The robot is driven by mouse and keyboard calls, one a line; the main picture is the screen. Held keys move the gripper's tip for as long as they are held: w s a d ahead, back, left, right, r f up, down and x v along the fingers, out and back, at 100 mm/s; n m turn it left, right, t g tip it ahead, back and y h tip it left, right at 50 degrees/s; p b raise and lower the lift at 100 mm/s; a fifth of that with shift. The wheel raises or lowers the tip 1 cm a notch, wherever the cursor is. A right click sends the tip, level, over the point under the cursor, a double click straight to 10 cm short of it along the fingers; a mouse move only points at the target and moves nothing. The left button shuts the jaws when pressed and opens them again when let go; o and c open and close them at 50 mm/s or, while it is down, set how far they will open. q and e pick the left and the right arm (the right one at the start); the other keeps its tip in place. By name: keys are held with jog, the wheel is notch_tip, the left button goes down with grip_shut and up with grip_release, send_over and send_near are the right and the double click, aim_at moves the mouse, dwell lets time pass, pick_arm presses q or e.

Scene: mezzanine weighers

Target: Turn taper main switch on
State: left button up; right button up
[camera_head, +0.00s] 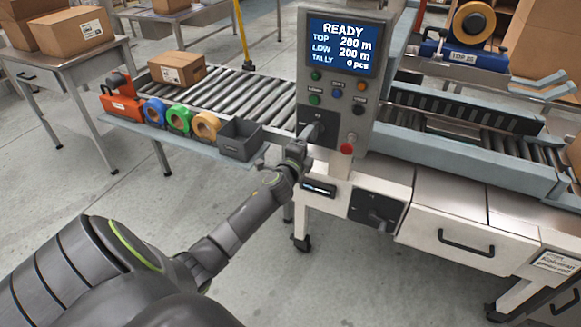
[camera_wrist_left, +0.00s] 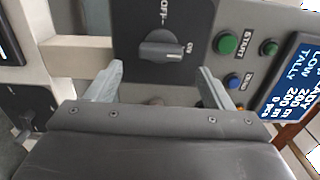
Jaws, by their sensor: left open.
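The main switch (camera_wrist_left: 164,46) is a grey rotary knob on a dark plate marked OFF and ON, and its long grip lies along the direction of the ON mark. In the head view the switch plate (camera_head: 326,118) sits low on the grey control panel, partly hidden by my left gripper (camera_head: 304,145). In the left wrist view my left gripper (camera_wrist_left: 158,86) is open, with the knob ahead of the gap between its fingers and no contact visible. The panel screen (camera_head: 343,46) is lit and reads READY, with tally 0 pcs. My right gripper is not in view.
Green START (camera_wrist_left: 226,43) and blue (camera_wrist_left: 233,81) buttons sit beside the switch. A red button (camera_head: 347,149) is below it on the panel. Another black rotary switch (camera_head: 377,216) is on the lower cabinet. A roller conveyor (camera_head: 232,88) with tape rolls and a grey bin (camera_head: 240,139) lies left.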

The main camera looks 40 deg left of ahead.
pick_arm(q)
jog(key=v, duration=1.3)
jog(key=shift+d, duration=0.1)
jog(key=s+f+n+g, duration=0.3)
jog(key=s+f, duration=0.1)
jog(key=f, duration=0.7)
jog(key=s+a+f+n+g, duration=0.1)
jog(key=s+f+n+g, duration=0.3)
jog(key=f, duration=0.7)
jog(key=s+f+n+g, duration=0.15)
jog(key=s+f, duration=0.35)
jog(key=f, duration=0.6)
jog(key=s+d+f+n+g+h, duration=0.1)
jog(key=s+d+f+n+g, duration=0.1)
jog(key=s+f, duration=0.4)
jog(key=s+d+f+n+g+h, duration=0.1)
jog(key=s+d+f+n+g, duration=0.2)
jog(key=s, duration=1.2)
jog(key=s+d+f+n+g+h, duration=0.1)
jog(key=s+d+f+n+g, duration=0.1)
jog(key=s+f, duration=0.7)
jog(key=shift+s+d+f+g, duration=0.25)
jog(key=shift+s+d+g, duration=0.2)
jog(key=shift+s+d, duration=0.4)
jog(key=shift+w+d+n, duration=0.15)
jog(key=shift+w+n, duration=0.1)
